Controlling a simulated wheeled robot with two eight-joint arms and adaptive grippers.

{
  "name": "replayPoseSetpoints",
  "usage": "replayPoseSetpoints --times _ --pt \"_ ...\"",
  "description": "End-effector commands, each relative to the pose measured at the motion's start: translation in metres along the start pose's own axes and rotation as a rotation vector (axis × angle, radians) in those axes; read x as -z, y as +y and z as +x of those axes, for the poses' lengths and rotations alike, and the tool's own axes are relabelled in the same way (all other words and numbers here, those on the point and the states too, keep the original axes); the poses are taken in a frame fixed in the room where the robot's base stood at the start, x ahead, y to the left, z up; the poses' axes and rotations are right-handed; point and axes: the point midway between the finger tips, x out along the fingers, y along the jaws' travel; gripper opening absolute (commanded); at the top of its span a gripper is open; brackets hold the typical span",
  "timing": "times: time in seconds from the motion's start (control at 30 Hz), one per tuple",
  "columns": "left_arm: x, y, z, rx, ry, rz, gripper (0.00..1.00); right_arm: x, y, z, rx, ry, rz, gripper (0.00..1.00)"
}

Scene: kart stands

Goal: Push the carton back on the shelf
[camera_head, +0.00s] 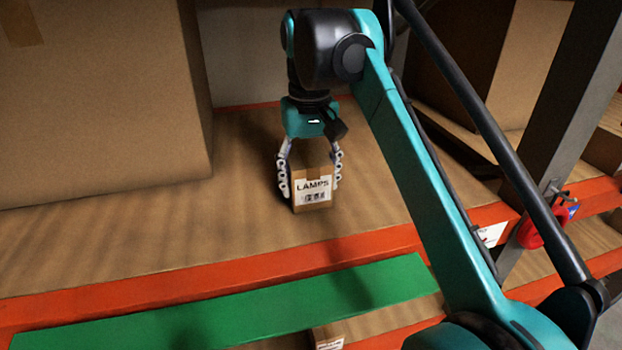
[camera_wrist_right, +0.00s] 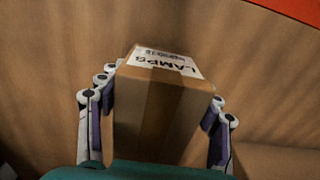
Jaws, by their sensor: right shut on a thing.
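A small brown carton (camera_head: 312,203) with a white label reading LAMPS stands on the wooden shelf (camera_head: 110,240), a little behind the orange front beam. My right gripper (camera_head: 311,183) reaches down over it and is shut on it, one finger on each side. In the right wrist view the carton (camera_wrist_right: 165,105) sits between the two fingers (camera_wrist_right: 158,118), label toward the top. The carton appears to rest on the shelf, though its underside is hidden. My left gripper is not in view.
A large cardboard box (camera_head: 100,110) stands on the left of the shelf, and another (camera_head: 510,60) at the back right. The orange beam (camera_head: 230,271) edges the shelf, with a green strip (camera_head: 240,310) in front. A grey upright post (camera_head: 560,110) stands at right. Bare shelf surrounds the carton.

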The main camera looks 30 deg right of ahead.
Motion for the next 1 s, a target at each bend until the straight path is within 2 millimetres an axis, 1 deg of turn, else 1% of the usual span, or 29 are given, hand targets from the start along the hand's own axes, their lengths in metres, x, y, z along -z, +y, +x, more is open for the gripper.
replayPoseSetpoints --times 0.23,0.27,0.3,0.33,0.63,0.73,0.87,1.0 --pt "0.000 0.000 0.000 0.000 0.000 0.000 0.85 0.001 0.000 0.001 0.000 0.002 0.000 0.17" --pt "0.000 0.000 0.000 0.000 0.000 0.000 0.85 0.001 0.000 0.001 0.000 0.002 0.000 0.72" --pt "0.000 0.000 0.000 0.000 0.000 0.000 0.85 0.001 0.000 0.001 0.000 0.002 0.000 0.82" --pt "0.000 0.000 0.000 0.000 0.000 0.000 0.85 0.001 0.000 0.001 0.000 0.002 0.000 0.88" --pt "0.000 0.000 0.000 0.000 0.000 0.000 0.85 0.001 0.000 0.000 0.000 0.001 0.000 0.88" --pt "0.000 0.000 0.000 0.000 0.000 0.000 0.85 0.001 0.000 -0.005 0.000 0.001 0.000 0.88" --pt "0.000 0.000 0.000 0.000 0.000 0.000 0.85 0.001 0.000 -0.023 0.000 0.001 0.000 0.88" --pt "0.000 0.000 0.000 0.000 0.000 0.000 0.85 0.002 0.000 -0.046 0.000 0.001 0.000 0.88"
